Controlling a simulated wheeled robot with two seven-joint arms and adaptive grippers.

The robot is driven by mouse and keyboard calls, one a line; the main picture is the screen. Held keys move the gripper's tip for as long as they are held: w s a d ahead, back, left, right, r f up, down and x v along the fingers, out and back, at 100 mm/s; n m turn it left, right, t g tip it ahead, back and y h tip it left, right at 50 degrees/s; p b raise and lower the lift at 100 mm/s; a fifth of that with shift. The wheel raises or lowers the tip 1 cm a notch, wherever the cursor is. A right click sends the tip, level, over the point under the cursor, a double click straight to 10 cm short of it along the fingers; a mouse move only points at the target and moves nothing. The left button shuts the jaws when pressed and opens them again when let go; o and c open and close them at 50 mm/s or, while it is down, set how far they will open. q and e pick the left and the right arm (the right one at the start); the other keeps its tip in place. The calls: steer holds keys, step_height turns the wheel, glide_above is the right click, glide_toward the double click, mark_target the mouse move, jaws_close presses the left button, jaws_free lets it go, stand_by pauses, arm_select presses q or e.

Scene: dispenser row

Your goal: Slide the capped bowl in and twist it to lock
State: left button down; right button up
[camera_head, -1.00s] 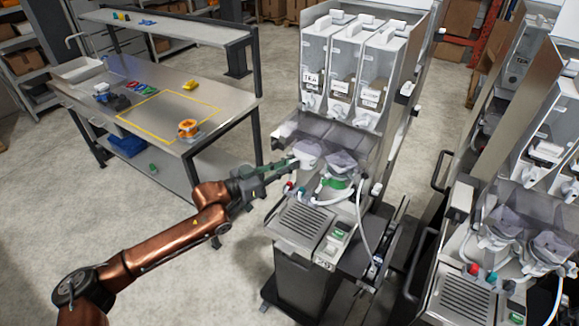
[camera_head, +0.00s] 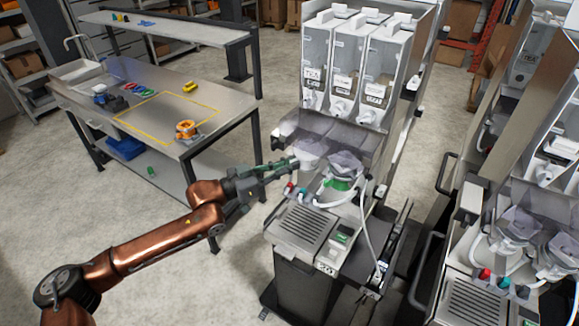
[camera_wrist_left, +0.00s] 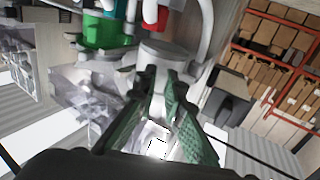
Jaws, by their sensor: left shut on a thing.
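The capped bowl (camera_head: 307,158) is a pale, translucent cup at the left mixing place of the near dispenser, under the smoky hood. My left gripper (camera_head: 290,163) is shut on it from the left side. In the left wrist view the green-padded fingers (camera_wrist_left: 164,105) close on a pale grey part of the bowl (camera_wrist_left: 165,56). Whether the bowl is fully seated or turned to its lock cannot be told. A second bowl with a green base (camera_head: 343,178) sits just right of it. My right gripper is not in view.
Red and teal knobs (camera_head: 290,187) and white hoses (camera_head: 335,203) lie close in front of the bowls. A steel drip grate (camera_head: 302,226) is below. A work table (camera_head: 215,105) stands at left. Another dispenser (camera_head: 505,250) stands at right.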

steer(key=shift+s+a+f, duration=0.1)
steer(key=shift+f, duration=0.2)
arm_select(q)
steer(key=c, duration=1.9)
jaws_free()
steer(key=shift+c, duration=0.2)
steer(key=shift+a+f, duration=0.1)
steer(key=shift+a, duration=0.1)
